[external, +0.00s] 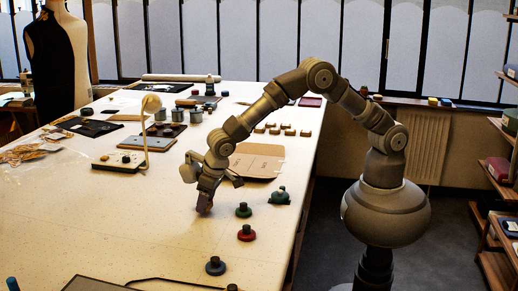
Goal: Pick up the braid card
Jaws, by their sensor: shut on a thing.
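My gripper (204,203) points down low over the pale table, left of the several round knobbed pieces. It is shut on a small dark purplish thing, which I take to be the braid card (204,210). Only a little of it shows at the fingertips, so its shape and any braid on it cannot be made out. I cannot tell whether its lower edge touches the table.
Green (243,210), red (246,233) and dark blue (215,266) knobbed pieces stand to the right and front. A brown cardboard sheet (262,148) lies behind my gripper. The table (120,225) is clear at front left.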

